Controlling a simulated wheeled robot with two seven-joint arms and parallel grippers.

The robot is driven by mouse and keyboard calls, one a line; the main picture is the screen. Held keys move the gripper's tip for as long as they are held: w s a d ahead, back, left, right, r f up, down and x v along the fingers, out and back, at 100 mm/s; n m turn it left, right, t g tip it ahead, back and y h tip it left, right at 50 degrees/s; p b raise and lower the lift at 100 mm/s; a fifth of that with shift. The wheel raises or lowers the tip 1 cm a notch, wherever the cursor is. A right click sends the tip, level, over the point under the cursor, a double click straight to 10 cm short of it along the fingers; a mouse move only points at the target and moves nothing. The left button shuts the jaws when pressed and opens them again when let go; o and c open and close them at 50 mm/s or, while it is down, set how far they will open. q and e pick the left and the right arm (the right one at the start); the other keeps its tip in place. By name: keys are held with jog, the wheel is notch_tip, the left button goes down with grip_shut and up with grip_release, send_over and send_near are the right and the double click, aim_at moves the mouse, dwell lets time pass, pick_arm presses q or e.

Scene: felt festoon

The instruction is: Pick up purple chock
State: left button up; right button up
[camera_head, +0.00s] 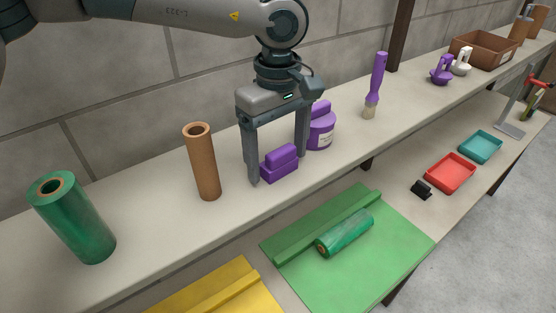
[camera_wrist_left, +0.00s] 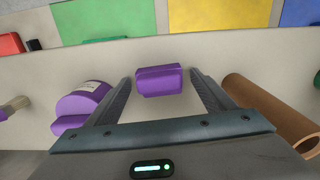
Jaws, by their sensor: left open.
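The purple chock (camera_head: 279,164) is a small stepped block on the raised shelf, between a brown tube and a purple jar. My left gripper (camera_head: 279,172) is open and points down over it, one finger on each side. In the left wrist view the chock (camera_wrist_left: 160,80) lies between and just beyond the fingertips of the gripper (camera_wrist_left: 163,84), with clear gaps on both sides. Nothing is held. My right gripper does not show in either view.
A brown cardboard tube (camera_head: 202,162) stands close left of the gripper. A purple brush (camera_head: 375,85) stands further right. Below the shelf lies a green mat (camera_head: 395,247) with a green roll (camera_head: 344,233).

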aim_at(279, 148)
pick_arm(q)
jog(key=shift+c, duration=0.4)
jog(key=c, duration=1.1)
jog(key=shift+r, duration=0.15)
jog(key=shift+c, duration=0.2)
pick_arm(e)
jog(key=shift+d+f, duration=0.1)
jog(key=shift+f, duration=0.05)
